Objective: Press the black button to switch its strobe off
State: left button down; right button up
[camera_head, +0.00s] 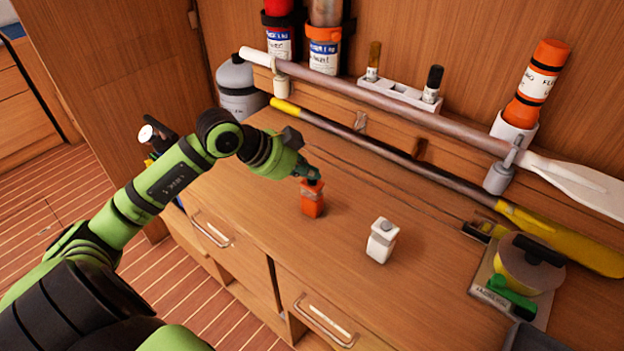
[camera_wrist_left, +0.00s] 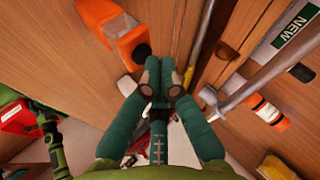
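A small upright orange box (camera_head: 312,203) stands on the wooden counter. In the left wrist view the orange box (camera_wrist_left: 107,25) shows a round black button (camera_wrist_left: 142,51) on one end. In the head view my left gripper (camera_head: 309,175) is right at the top of this box and hides the button. In the left wrist view the fingertips (camera_wrist_left: 160,62) are together with nothing between them, close beside the button. I cannot tell whether they touch it. A white box (camera_head: 381,245) with a grey button on top stands to the right. My right gripper is not in view.
A paddle-like pole (camera_head: 400,115) and a yellow-ended pole (camera_head: 390,155) run along the back. An orange flare canister (camera_head: 538,82) stands behind. The front counter is clear.

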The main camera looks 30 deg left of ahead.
aim_at(309, 182)
pick_arm(q)
jog(key=shift+f, duration=0.3)
dwell(0.5)
jog(key=shift+r, duration=0.1)
jog(key=shift+r+p, duration=0.5)
jog(key=shift+r, duration=0.05)
notch_tip(309, 182, up, 6)
jog(key=p, duration=0.5)
jog(key=shift+r, duration=0.1)
dwell(0.4)
